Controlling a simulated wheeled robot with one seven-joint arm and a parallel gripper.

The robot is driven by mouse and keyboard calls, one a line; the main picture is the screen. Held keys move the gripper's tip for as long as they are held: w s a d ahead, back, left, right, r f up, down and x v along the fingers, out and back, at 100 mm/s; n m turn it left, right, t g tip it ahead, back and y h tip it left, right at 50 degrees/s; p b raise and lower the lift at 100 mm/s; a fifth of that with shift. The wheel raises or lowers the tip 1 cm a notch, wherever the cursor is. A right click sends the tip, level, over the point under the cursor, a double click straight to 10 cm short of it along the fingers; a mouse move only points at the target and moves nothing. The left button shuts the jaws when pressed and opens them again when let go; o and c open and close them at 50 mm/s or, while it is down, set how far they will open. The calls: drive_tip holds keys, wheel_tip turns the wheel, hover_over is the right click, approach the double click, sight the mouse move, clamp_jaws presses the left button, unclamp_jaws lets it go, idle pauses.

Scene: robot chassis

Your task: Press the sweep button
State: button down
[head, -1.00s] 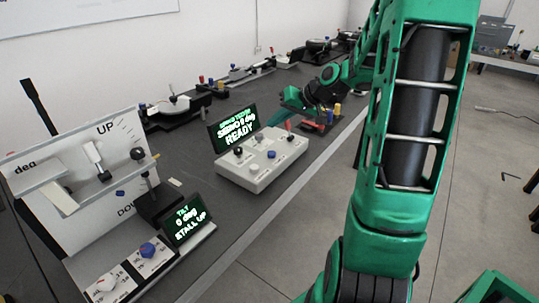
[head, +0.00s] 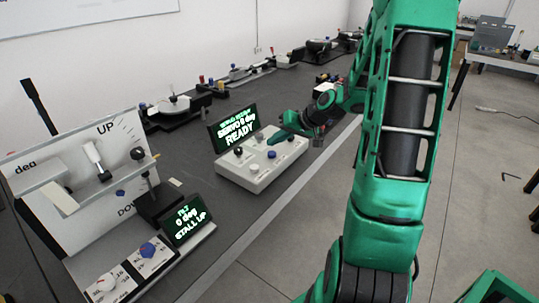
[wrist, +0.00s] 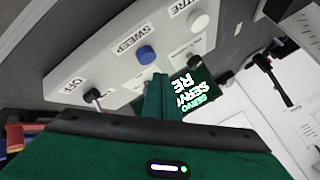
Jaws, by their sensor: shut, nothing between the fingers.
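The sweep button is a blue round cap (wrist: 146,54) beside the SWEEP label in the wrist view. In the head view it is the blue cap (head: 271,154) in the near row of the light grey control box (head: 236,176). My gripper (head: 272,138) reaches over the box from the right, its green fingers shut and empty. In the wrist view the fingertips (wrist: 158,78) appear just below the button with a small gap in the picture; I cannot tell their height above the box.
A white button (wrist: 198,20) and a dark OFF control (wrist: 93,96) flank the sweep button. A screen (head: 233,128) reading SERVO 0 deg READY stands behind the box. A tilt station (head: 80,190) with a screen reading STALL UP is at left.

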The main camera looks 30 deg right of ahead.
sight(272, 155)
drive_tip(key=shift+f, duration=0.7)
drive_tip(key=shift+f, duration=0.2)
idle(1.5)
drive_tip(key=shift+f, duration=0.15)
